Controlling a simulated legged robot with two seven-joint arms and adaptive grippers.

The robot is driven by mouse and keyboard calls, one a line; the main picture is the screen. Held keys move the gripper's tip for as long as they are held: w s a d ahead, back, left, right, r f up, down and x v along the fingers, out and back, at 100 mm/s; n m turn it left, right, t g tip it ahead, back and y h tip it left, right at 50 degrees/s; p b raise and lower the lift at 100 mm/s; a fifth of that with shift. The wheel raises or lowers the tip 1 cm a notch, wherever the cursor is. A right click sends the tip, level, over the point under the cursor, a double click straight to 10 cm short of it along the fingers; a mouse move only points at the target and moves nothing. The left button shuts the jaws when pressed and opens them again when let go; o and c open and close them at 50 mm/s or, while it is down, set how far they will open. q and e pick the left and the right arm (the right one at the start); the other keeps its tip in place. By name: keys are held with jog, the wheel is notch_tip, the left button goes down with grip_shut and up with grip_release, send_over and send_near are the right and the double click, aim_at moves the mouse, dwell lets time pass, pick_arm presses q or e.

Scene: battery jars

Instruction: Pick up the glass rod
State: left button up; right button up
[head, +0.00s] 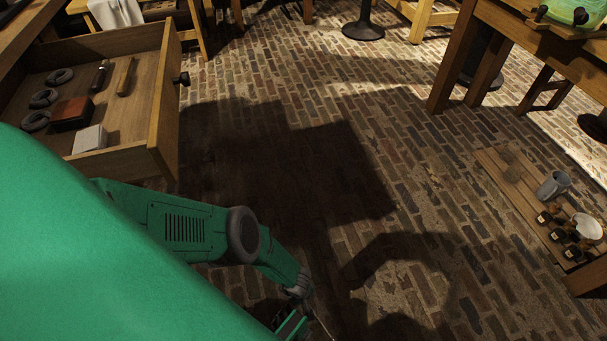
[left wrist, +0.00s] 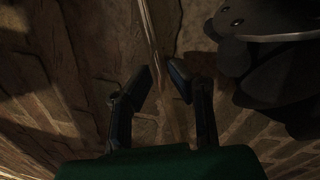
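A thin pale line, likely the glass rod (left wrist: 151,32), runs down the left wrist view and passes between the fingertips of my left gripper (left wrist: 160,82). The two dark fingers stand apart with a gap around it, and I see no contact. I cannot tell how far the rod is from the fingers in depth. In the head view my left gripper (head: 293,326) is partly cut off at the bottom edge, low over the brick floor. A thin light streak beside it may be the rod. My right gripper is not in view.
An open wooden drawer (head: 165,95) at left holds dark rings, a reddish-brown block and a pale block. A low wooden board (head: 500,180) at right holds a grey mug (head: 553,185), small dark bottles and a white bowl (head: 587,226). The middle brick floor (head: 300,110) is clear.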

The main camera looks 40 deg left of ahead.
pick_arm(q)
jog(key=shift+w+a+f+b, duration=0.15)
jog(key=shift+f+b, duration=0.3)
jog(key=shift+f, duration=0.45)
jog(key=shift+d+r, duration=0.15)
jog(key=shift+d, duration=0.1)
grip_shut()
